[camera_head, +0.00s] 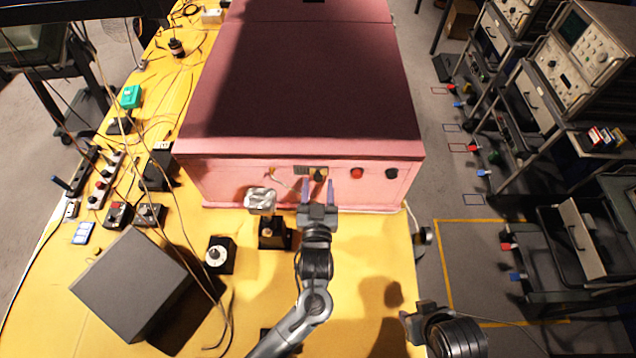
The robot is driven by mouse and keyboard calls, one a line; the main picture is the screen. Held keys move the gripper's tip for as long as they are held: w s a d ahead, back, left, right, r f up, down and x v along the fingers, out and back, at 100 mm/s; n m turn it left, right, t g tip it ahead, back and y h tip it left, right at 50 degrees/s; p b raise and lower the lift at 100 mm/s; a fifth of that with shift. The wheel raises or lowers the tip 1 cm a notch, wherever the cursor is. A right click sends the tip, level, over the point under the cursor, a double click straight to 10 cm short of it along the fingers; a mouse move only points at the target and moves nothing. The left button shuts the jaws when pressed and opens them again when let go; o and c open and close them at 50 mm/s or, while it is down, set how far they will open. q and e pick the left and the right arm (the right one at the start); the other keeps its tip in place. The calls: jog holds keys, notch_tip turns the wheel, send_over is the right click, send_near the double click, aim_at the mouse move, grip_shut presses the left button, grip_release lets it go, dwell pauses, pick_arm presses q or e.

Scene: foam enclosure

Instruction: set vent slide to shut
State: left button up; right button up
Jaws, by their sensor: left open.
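The vent slide (303,169) is a small slotted plate on the front wall of the pink foam enclosure (228,181), with a dark knob (319,175) at its right part. My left gripper (318,181) is open, its two fingers pointing at the front wall. The knob shows between the fingertips in the picture; I cannot tell whether either finger touches it. My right gripper (416,322) is low at the right, partly hidden by its own arm, and its fingers are not clear.
A red button (357,173) and a black knob (391,173) sit right of the vent. A silvery crumpled block (260,200) and a black dial box (220,254) stand to the left. A large grey box (130,285) and loose cables cover the yellow table's (350,260) left side.

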pick_arm(q)
jog(key=shift+w, duration=0.55)
jog(key=shift+c, duration=0.4)
grip_shut()
